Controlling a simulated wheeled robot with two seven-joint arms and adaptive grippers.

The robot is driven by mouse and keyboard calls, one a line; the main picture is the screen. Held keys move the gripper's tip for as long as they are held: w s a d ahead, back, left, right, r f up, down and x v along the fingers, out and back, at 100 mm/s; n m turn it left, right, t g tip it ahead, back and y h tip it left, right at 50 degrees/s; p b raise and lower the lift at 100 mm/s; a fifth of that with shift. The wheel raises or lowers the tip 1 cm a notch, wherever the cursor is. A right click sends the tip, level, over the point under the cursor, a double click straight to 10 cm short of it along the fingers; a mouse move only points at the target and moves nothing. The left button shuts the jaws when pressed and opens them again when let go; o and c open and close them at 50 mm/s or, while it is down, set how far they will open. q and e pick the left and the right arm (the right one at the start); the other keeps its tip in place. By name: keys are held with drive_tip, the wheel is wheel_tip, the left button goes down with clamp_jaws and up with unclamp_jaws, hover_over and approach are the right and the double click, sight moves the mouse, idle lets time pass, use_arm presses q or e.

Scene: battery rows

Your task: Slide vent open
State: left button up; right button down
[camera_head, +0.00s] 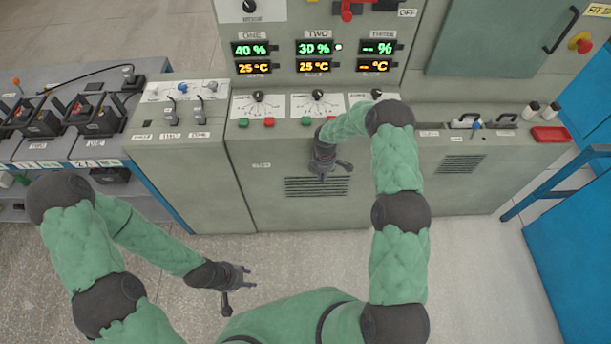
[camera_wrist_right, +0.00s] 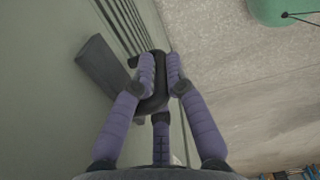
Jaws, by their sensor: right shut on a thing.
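The vent (camera_head: 300,188) is a set of dark horizontal slots low on the front of the middle grey cabinet. Its slots also show at the top of the right wrist view (camera_wrist_right: 128,22). My right gripper (camera_head: 324,172) is at the upper part of the vent. In the right wrist view its purple fingers (camera_wrist_right: 160,78) are closed around a dark curved handle (camera_wrist_right: 152,104) at the cabinet face. How far the vent stands open cannot be told. My left gripper (camera_head: 247,277) hangs over the floor, well away from the cabinet, with fingers spread and empty.
A flat dark grey piece (camera_wrist_right: 103,66) sticks out beside the handle. Above are a console with displays (camera_head: 315,58) and knobs. A second slotted grille (camera_head: 460,164) is further right. A battery bench (camera_head: 70,145) stands left, a blue frame (camera_head: 570,190) right. Floor in front is clear.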

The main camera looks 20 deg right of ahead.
drive_tip(key=shift+s+d, duration=0.25)
drive_tip(key=shift+d, duration=0.5)
drive_tip(key=shift+s+d, duration=0.2)
drive_tip(key=shift+d, duration=0.5)
drive_tip(key=c, duration=1.3)
unclamp_jaws()
wheel_tip(320, 180, up, 12)
drive_tip(key=shift+w+r, duration=0.1)
